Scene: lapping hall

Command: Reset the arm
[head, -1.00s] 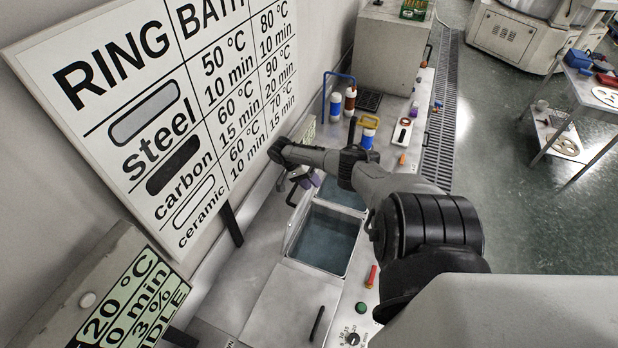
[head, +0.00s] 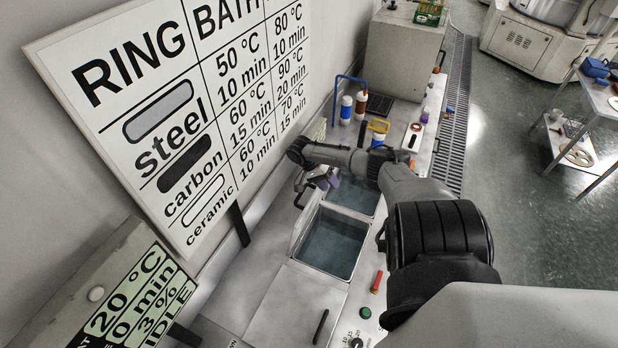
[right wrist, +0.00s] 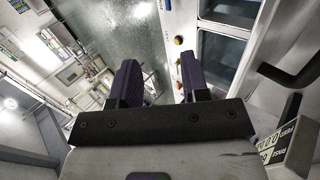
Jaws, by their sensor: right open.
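My right arm reaches in from the lower right of the head view and bends over the bath bench. Its gripper (head: 325,179), with purple fingers, hangs above the bench by the sign, near the far end of the open water tank (head: 331,243). In the right wrist view the two purple fingers of the right gripper (right wrist: 159,84) stand wide apart with nothing between them. The arm's links hide part of the bench in the head view. My left gripper is in neither view.
A ring bath sign (head: 190,110) stands along the left, with a green display (head: 135,305) below it. Bottles (head: 361,104) and a blue hooked pipe stand farther up the bench. A grey box (head: 403,55) is at the back. Open floor (head: 520,220) lies to the right.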

